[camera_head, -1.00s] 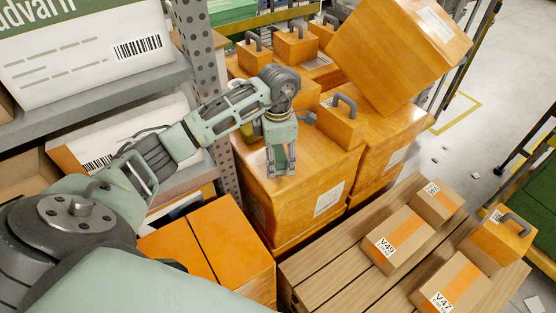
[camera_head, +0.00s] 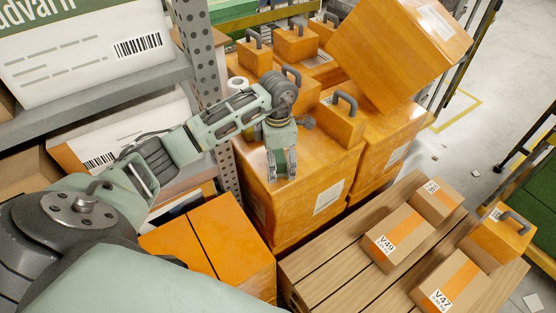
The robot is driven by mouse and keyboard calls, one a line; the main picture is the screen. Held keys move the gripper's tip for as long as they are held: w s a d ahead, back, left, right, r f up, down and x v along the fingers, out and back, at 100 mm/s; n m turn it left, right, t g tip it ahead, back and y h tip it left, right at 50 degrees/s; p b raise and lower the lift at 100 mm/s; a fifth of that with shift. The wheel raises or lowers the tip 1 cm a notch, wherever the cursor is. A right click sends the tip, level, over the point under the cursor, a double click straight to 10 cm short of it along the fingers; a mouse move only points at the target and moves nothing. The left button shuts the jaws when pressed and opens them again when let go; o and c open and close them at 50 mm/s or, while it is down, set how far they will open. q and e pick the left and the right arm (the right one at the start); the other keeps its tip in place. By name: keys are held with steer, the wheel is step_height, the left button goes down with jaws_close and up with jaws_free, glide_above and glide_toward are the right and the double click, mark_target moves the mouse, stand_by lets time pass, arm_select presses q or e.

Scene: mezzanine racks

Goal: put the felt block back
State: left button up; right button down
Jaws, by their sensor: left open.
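Several orange blocks with grey handles are in view, and I cannot tell which, if any, is the felt block. One handled block (camera_head: 341,124) stands on the large orange boxes (camera_head: 325,165), just right of my left gripper. Others stand farther back, such as one block (camera_head: 296,45) and another (camera_head: 252,58). My right gripper is not in view.
A big orange box (camera_head: 400,50) leans tilted at the back. Cartons, including one carton (camera_head: 398,238), lie on the slatted pallet (camera_head: 325,262). A grey rack post (camera_head: 203,60) stands left. A white roll (camera_head: 238,86) is behind my arm. Open floor (camera_head: 465,135) lies right.

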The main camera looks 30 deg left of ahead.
mark_target(278, 155)
arm_select(q)
steer(key=shift+r, duration=0.15)
step_height(278, 155, up, 11)
steer(key=shift+r+b, duration=0.1)
steer(key=shift+b, duration=0.8)
steer(key=shift+r, duration=0.4)
